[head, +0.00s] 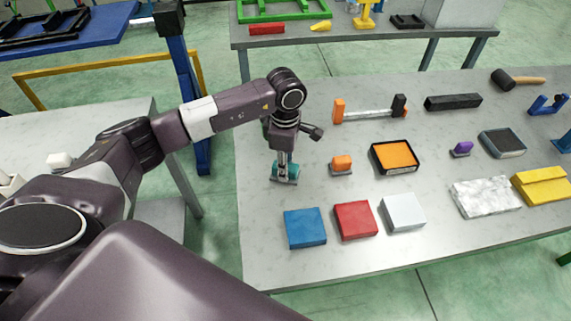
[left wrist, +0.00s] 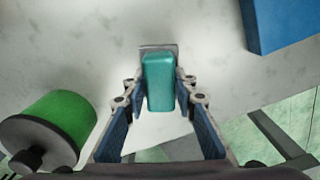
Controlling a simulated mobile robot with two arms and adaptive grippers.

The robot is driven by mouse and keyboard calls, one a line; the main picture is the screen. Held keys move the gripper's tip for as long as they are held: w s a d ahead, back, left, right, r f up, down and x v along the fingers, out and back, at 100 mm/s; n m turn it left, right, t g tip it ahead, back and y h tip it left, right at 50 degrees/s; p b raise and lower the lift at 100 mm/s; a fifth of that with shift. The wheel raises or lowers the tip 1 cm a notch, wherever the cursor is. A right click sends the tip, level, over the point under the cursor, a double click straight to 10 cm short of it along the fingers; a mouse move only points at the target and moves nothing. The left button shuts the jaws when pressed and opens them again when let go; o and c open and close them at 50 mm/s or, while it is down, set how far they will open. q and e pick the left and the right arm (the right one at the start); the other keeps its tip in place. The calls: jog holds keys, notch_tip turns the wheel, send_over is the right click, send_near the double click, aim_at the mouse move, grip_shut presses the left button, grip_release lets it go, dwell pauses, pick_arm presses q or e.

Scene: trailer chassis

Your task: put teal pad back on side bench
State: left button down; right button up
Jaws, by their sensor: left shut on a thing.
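The teal pad (head: 291,172) is a small rounded block with a grey plate at one end, low at the left edge of the grey bench (head: 262,240). My left gripper (head: 286,162) comes down over it, shut on it. In the left wrist view the teal pad (left wrist: 159,84) lies between the two fingers of the left gripper (left wrist: 157,96). Whether the pad touches the bench top is hard to tell. Which bench is the side bench is not clear; another pale bench (head: 85,125) stands at the left. My right gripper is not in view.
Near the pad are an orange block (head: 342,162), an orange-topped tray (head: 394,156), and blue (head: 305,227), red (head: 355,219) and white (head: 403,212) blocks. A gap separates the two benches. A further bench (head: 390,38) stands behind.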

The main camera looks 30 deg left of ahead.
pick_arm(q)
jog(key=shift+f, duration=0.1)
jog(key=c, duration=2)
grip_release()
jog(key=o, duration=0.4)
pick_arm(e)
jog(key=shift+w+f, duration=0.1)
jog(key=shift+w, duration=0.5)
pick_arm(q)
jog(key=shift+r, duration=0.2)
jog(key=shift+w+r+b, duration=0.1)
jog(key=shift+r+b, duration=0.2)
notch_tip(320, 180, up, 11)
jog(key=b, duration=0.3)
jog(key=shift+r, duration=0.15)
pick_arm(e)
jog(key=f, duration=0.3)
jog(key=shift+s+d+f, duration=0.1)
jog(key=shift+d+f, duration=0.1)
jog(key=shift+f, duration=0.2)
